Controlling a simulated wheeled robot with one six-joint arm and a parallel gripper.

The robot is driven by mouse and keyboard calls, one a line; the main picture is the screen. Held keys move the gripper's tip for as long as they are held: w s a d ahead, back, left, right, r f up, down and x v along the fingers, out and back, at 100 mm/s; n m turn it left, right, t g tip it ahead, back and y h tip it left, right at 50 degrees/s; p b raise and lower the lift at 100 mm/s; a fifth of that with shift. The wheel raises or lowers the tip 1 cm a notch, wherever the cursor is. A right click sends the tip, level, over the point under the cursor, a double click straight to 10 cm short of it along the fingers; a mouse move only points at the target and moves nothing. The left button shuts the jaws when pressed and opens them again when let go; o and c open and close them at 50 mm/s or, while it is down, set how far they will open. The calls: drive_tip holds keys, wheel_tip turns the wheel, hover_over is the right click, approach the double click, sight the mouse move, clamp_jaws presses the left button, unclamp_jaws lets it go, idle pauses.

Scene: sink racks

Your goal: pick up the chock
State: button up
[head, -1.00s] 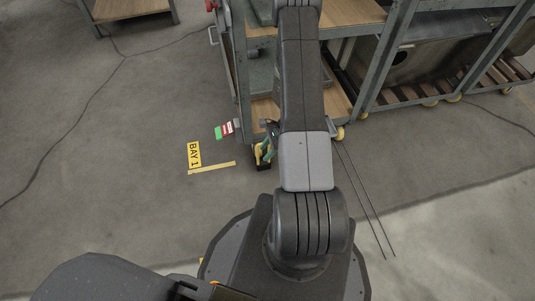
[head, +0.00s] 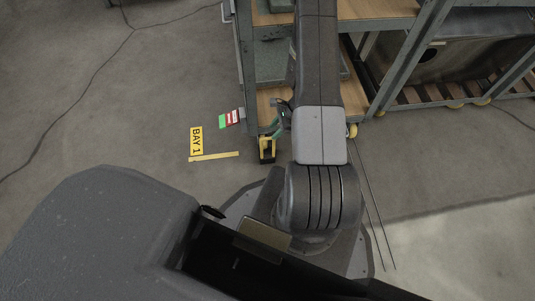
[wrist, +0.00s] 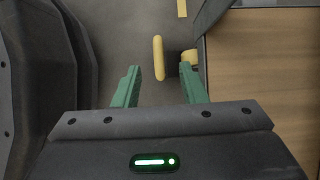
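The chock (head: 267,149) is a small yellow and black piece on the floor by the rack's lower front corner. In the wrist view its yellow part (wrist: 159,58) shows as an upright bar, with a dark part or shadow at its right. My gripper (head: 276,126) has green fingers and is partly hidden behind my arm in the head view. In the wrist view my gripper (wrist: 161,72) is open and empty. The yellow bar lies between the two finger lines, just beyond the tips, apart from both fingers.
The metal rack (head: 245,75) with wooden shelves stands close beside the chock; its wooden shelf (wrist: 265,70) fills the right of the wrist view. A yellow caster (head: 352,130) is at right. A BAY 1 floor sign (head: 196,141) and tape (head: 215,156) lie left on open floor.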

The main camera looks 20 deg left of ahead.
sight(269, 138)
drive_tip(key=x, duration=0.3)
drive_tip(key=shift+a+f+b, duration=0.1)
drive_tip(key=shift+f+b, duration=0.25)
drive_tip(key=shift+b, duration=0.05)
drive_tip(key=shift+b+x, duration=1.2)
drive_tip(key=shift+x, duration=1.5)
drive_tip(key=shift+d, duration=0.2)
drive_tip(key=shift+c, duration=0.5)
clamp_jaws()
